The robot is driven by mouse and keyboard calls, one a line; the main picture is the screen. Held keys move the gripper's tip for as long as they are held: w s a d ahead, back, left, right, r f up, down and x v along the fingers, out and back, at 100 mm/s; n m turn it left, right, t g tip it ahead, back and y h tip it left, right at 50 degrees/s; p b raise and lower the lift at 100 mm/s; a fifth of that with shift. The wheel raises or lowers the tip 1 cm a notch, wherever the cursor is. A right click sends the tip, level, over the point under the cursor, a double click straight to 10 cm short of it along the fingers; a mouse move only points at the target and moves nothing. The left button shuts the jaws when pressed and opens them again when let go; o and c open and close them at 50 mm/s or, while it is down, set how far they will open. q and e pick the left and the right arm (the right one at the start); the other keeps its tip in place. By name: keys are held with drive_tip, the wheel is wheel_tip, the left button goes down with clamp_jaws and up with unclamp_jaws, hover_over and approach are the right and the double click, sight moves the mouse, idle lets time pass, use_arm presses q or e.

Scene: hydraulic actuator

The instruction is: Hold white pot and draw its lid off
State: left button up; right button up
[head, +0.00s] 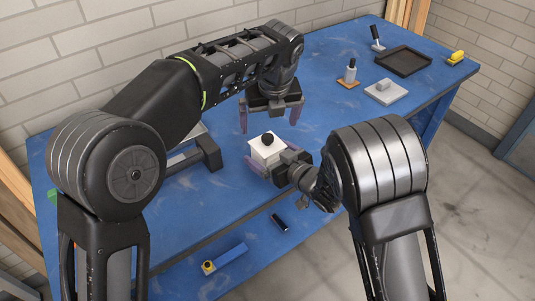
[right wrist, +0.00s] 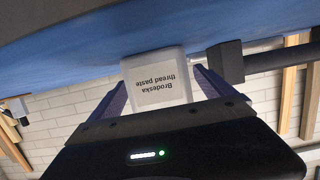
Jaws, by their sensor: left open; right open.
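The white pot (head: 262,154) stands upright on the blue table near its front edge. Its lid is on top, with a black knob (head: 267,138). In the right wrist view the pot (right wrist: 157,80) shows the label "Brodeska thread paste" upside down. My right gripper (head: 272,158) is open, with its purple fingers on either side of the pot; whether they touch it I cannot tell. My left gripper (head: 270,117) is open and empty, pointing down behind and above the pot. The lid's lower rim is hard to make out.
A grey fixture (head: 205,153) stands left of the pot. At the back right are a black tray (head: 404,61), a grey plate (head: 385,93), a bottle (head: 350,72) and a yellow object (head: 456,57).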

sight(270, 139)
drive_tip(key=shift+w, duration=0.1)
drive_tip(key=shift+c, duration=0.4)
clamp_jaws()
use_arm(q)
drive_tip(key=s+d+r+n, duration=0.1)
drive_tip(key=n, duration=0.1)
drive_tip(key=s+d+r+n+y, duration=0.1)
drive_tip(key=r, duration=0.1)
drive_tip(key=shift+d+n+y, duration=0.3)
drive_tip(key=shift+d+n, duration=0.1)
drive_tip(key=shift+c, duration=0.4)
drive_tip(key=shift+s+r+n+t, duration=0.15)
drive_tip(key=shift+r+n+t, duration=0.05)
drive_tip(key=shift+n+t, duration=0.1)
drive_tip(key=x, duration=1.2)
drive_tip(key=shift+a, duration=0.1)
